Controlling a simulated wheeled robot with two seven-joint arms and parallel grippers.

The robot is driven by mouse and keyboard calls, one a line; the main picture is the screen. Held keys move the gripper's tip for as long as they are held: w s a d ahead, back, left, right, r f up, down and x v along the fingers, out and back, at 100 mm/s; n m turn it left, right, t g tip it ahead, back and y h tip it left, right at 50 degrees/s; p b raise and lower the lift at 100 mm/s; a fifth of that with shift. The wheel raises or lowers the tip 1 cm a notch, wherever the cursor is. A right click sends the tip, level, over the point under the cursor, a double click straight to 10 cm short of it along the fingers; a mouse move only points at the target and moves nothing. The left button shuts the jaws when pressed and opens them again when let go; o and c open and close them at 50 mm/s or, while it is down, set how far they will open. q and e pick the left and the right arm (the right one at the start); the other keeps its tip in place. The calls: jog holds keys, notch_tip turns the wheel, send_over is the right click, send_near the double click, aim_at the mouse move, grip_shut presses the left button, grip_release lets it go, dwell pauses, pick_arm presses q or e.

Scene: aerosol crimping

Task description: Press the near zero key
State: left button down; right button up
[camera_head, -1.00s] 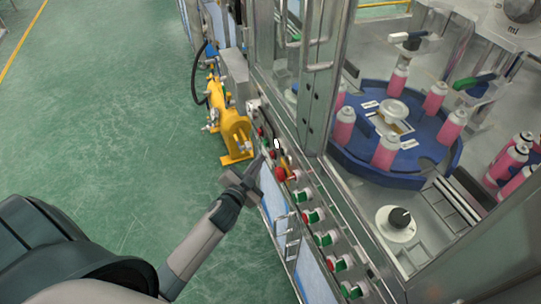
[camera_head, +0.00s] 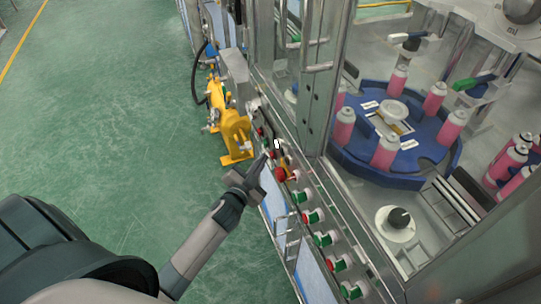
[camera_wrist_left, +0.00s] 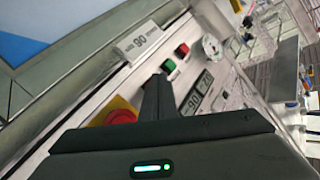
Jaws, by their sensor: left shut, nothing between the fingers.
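My left gripper (camera_head: 263,161) is shut and empty. Its dark fingers point at the control panel along the machine's front edge. In the left wrist view, the shut fingers (camera_wrist_left: 157,84) are over the panel, between a red button on a yellow base (camera_wrist_left: 121,117) and two dark display units (camera_wrist_left: 196,96). A green button (camera_wrist_left: 169,65) and a red button (camera_wrist_left: 183,48) lie just beyond the fingertips. The zero keys are too small to make out, and the fingers may hide part of the panel. I cannot tell whether the fingertips touch it. My right gripper is not in view.
A row of red and green buttons (camera_head: 324,239) runs along the machine's front edge. A metal door handle (camera_head: 288,232) juts out below them. A yellow pump unit (camera_head: 236,132) stands beyond the gripper. Pink cans stand on a blue turntable (camera_head: 352,161). Green floor is free at left.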

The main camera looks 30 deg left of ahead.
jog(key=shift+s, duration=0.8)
pick_arm(q)
jog(key=shift+w+d, duration=0.1)
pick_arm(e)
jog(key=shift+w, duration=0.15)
pick_arm(q)
jog(key=s+a+p, duration=0.1)
jog(key=s+a, duration=0.3)
jog(key=shift+s+p, duration=0.35)
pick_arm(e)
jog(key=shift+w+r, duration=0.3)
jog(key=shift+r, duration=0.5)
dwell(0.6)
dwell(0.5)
